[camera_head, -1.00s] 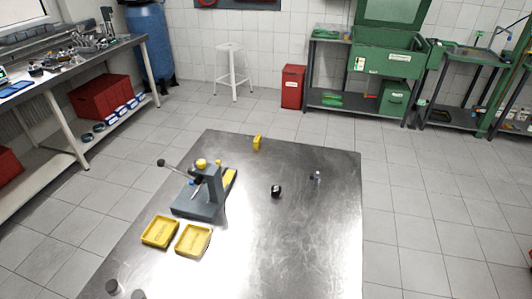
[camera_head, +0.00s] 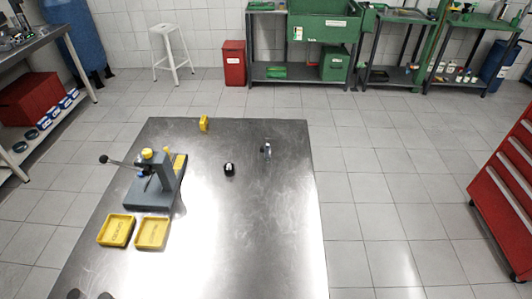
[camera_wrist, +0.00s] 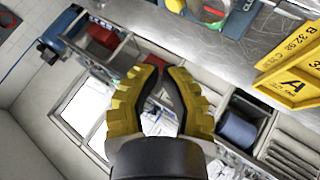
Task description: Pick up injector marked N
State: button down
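No letter N can be read on any part. A small slim silver-and-dark piece (camera_head: 266,151) stands upright on the metal table (camera_head: 245,240), right of centre; it may be an injector. A small black part (camera_head: 229,169) lies left of it. Two yellow trays (camera_head: 117,230) and (camera_head: 152,232) sit at the front left with raised lettering; I see no part in them. My gripper (camera_wrist: 164,68) shows only in the wrist view, its yellow fingers meeting or nearly meeting at the tips with nothing between them. It is above the surroundings, away from the standing piece.
A grey press (camera_head: 150,190) with a lever stands behind the trays. A small yellow block (camera_head: 204,123) stands at the table's far edge. The table's right half is mostly clear. A red tool cabinet (camera_head: 510,190) stands on the floor to the right. A yellow lettered panel (camera_wrist: 292,75) shows in the wrist view.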

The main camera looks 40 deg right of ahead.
dwell(0.4)
jog(key=c, duration=0.5)
grip_release()
